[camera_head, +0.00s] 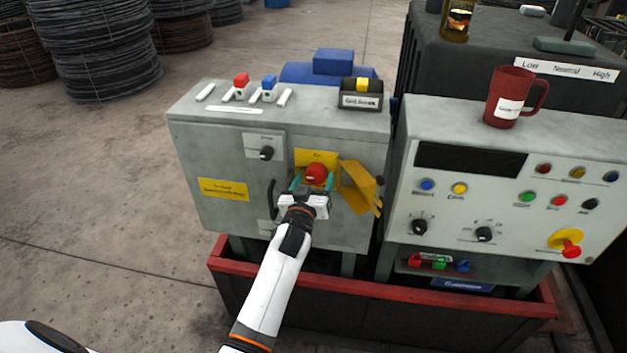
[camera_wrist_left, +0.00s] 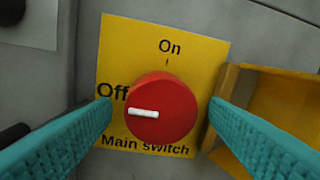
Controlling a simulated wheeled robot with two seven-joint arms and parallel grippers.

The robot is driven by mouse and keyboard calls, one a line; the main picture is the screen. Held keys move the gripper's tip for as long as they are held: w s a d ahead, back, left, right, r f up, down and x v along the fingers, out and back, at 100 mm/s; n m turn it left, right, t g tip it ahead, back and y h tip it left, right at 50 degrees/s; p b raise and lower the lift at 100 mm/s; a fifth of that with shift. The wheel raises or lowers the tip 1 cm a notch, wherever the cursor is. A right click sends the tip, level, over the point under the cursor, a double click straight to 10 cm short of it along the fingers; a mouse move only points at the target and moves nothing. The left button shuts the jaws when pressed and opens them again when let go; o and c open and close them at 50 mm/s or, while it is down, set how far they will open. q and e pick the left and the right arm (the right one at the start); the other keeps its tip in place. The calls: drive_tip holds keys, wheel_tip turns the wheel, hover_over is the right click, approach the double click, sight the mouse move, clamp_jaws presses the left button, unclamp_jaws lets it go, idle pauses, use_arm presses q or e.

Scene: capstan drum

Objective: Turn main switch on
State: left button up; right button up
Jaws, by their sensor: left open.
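The main switch (camera_wrist_left: 162,108) is a red round knob on a yellow plate (camera_wrist_left: 140,40) marked On, Off and Main switch. Its white mark lies nearly level and points left to Off. In the head view the red knob (camera_head: 316,173) is on the front of the left grey cabinet. My left gripper (camera_head: 310,187) is in front of it. In the left wrist view its teal fingers (camera_wrist_left: 160,120) are open, one on each side of the knob, with gaps visible between fingers and knob. The right gripper is not in view.
A yellow hinged cover (camera_head: 357,186) stands open just right of the switch. A black handle (camera_head: 272,199) and a small black knob (camera_head: 266,153) are on the left. The right control panel (camera_head: 510,180) has buttons, a red emergency knob (camera_head: 571,249) and a red mug (camera_head: 510,97) on top.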

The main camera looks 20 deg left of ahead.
use_arm(q)
drive_tip(key=shift+w, duration=0.15)
drive_tip(key=shift+c, duration=0.6)
drive_tip(key=c, duration=0.9)
drive_tip(key=shift+m, duration=0.3)
drive_tip(key=m+p, duration=0.1)
drive_tip(key=m, duration=0.2)
drive_tip(key=shift+r+m, duration=0.1)
drive_tip(key=shift+m, duration=0.2)
drive_tip(key=m, duration=0.4)
drive_tip(key=shift+g+p, duration=0.35)
drive_tip(key=shift+g, duration=0.05)
drive_tip(key=m, duration=0.4)
drive_tip(key=shift+m, duration=0.3)
drive_tip(key=m, duration=0.4)
drive_tip(key=shift+y+p, duration=0.3)
drive_tip(key=shift+m, duration=0.3)
